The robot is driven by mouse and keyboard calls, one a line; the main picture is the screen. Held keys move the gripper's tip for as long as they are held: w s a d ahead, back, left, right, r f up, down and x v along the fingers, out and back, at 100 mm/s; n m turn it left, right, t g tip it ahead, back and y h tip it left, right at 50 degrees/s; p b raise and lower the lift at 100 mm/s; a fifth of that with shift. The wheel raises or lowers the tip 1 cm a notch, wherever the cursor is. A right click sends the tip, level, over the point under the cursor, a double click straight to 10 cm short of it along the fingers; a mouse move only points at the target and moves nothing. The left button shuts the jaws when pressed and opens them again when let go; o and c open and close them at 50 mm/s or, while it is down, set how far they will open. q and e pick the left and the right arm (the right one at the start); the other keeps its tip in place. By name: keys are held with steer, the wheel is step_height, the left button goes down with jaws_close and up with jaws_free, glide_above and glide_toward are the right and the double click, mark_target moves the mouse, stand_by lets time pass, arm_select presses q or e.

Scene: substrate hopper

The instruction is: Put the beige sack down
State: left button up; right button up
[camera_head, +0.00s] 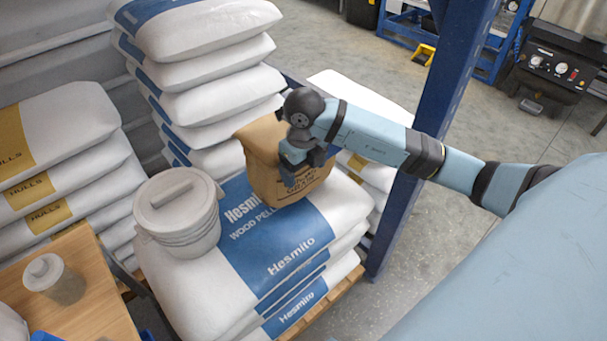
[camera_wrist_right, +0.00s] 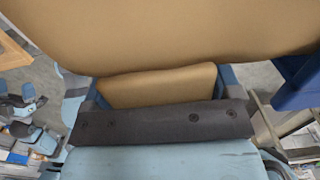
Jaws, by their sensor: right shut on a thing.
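The beige sack (camera_head: 262,157) is upright over the blue-and-white stack of wood pellet bags (camera_head: 181,287). My right gripper (camera_head: 300,157) is shut on the sack from its right side. In the head view the sack's base overlaps the top bag; I cannot tell whether it rests there or hangs just above. In the right wrist view the sack (camera_wrist_right: 170,40) fills the top and a fold of it sits between the jaws of my right gripper (camera_wrist_right: 160,95). My left gripper is not in view.
A grey lidded bucket (camera_head: 180,222) stands on the same stack, left of the sack. A taller bag stack (camera_head: 215,60) rises behind. A blue post (camera_head: 440,100) stands to the right. A wooden table (camera_head: 95,300) with a jar (camera_head: 54,281) is at lower left.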

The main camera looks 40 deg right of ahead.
steer(key=shift+f, duration=1.2)
